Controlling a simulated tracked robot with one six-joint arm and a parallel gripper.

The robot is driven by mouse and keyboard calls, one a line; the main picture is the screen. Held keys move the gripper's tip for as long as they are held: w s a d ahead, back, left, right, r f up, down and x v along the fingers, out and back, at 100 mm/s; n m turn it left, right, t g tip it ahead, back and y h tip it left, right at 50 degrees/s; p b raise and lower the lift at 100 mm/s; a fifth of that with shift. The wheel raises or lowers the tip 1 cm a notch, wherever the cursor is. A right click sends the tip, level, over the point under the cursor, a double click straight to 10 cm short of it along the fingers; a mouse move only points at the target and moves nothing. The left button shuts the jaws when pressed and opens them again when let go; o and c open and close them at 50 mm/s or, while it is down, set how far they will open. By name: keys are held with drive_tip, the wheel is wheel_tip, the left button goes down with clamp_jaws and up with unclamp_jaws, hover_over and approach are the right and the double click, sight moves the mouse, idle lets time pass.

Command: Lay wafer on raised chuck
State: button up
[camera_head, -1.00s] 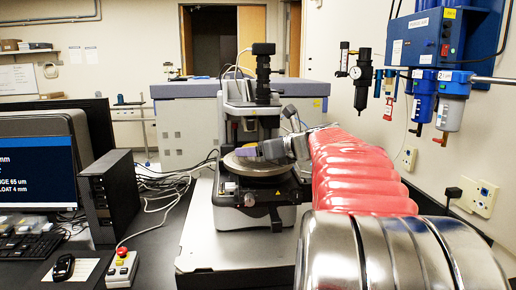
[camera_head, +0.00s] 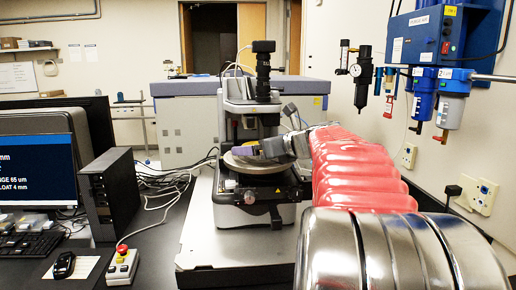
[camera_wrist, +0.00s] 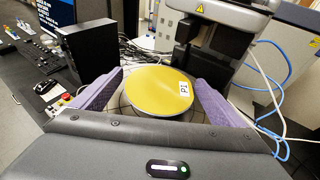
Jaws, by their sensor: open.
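The wafer is a gold disc (camera_wrist: 157,92) with a white label marked P1 near its right edge. It lies flat in the wrist view, and a pale rim shows under its near edge. The round chuck (camera_head: 256,168) is a pale disc on the profiler's stage in the head view. My gripper (camera_wrist: 158,78) is open, with one purple finger on each side of the wafer and a gap between each finger and the disc. In the head view my gripper (camera_head: 246,151) is just above the chuck. It largely hides the wafer there.
The profiler's dark column and head (camera_head: 264,85) stand right behind the chuck. Blue and white cables (camera_wrist: 268,85) run to the right in the wrist view. A black computer box (camera_head: 110,195) and a red-button control box (camera_head: 122,265) stand at the left.

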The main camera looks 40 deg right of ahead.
drive_tip(key=shift+s, duration=0.1)
drive_tip(key=shift+v, duration=3.35)
drive_tip(key=shift+s+r, duration=0.1)
drive_tip(key=v, duration=1.3)
drive_tip(key=shift+s, duration=0.3)
drive_tip(key=shift+a, duration=0.15)
